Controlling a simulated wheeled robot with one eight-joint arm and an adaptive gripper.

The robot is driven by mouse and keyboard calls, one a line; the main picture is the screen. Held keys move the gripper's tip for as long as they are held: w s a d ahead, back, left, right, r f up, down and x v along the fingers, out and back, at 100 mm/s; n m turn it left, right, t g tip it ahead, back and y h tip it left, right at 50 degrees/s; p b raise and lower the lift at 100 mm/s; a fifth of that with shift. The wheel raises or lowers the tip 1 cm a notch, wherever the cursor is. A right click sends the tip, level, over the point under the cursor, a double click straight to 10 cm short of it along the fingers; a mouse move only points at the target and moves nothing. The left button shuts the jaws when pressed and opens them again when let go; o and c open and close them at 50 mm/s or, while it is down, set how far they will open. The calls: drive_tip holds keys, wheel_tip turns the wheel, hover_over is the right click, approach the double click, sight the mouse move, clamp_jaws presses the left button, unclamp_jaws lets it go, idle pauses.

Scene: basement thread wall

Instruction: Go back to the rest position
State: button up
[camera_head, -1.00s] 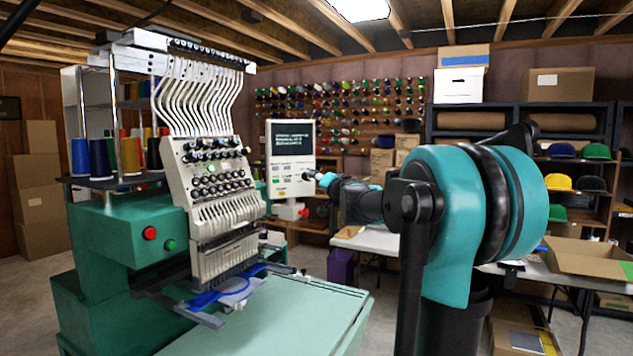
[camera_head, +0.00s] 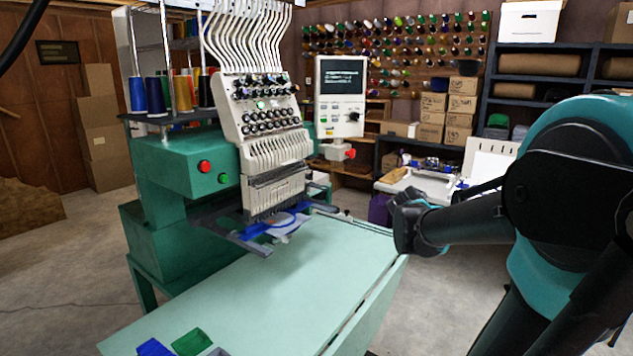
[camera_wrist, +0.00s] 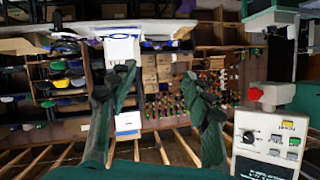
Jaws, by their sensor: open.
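My gripper (camera_wrist: 160,88) shows in the wrist view as two dark green fingers spread apart with nothing between them. That view is upside down, and the fingers point toward the shelves and the thread wall. In the head view my arm reaches in from the right edge, ending in a dark joint near the green table's right edge. I cannot make out the gripper's fingers there. The embroidery machine's control panel (camera_head: 341,92) also shows close at the right of the wrist view (camera_wrist: 265,145), apart from the fingers.
The embroidery machine (camera_head: 265,130) stands left of my arm, with a blue hoop (camera_head: 283,222) under its needles. Its pale green table (camera_head: 260,300) holds blue and green pieces (camera_head: 190,343) at the front. A table with goods (camera_head: 425,180) stands behind. Floor is clear at left.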

drive_tip(key=s+a+f+n+g+y, duration=0.2)
drive_tip(key=s+a+f+n+g, duration=0.2)
drive_tip(key=s+f, duration=0.8)
drive_tip(key=s+a+f+n+g+y, duration=0.3)
drive_tip(key=s+a+f, duration=0.3)
drive_tip(key=s+f, duration=0.5)
drive_tip(key=s+n+g, duration=0.1)
drive_tip(key=s, duration=0.2)
drive_tip(key=shift+f, duration=0.4)
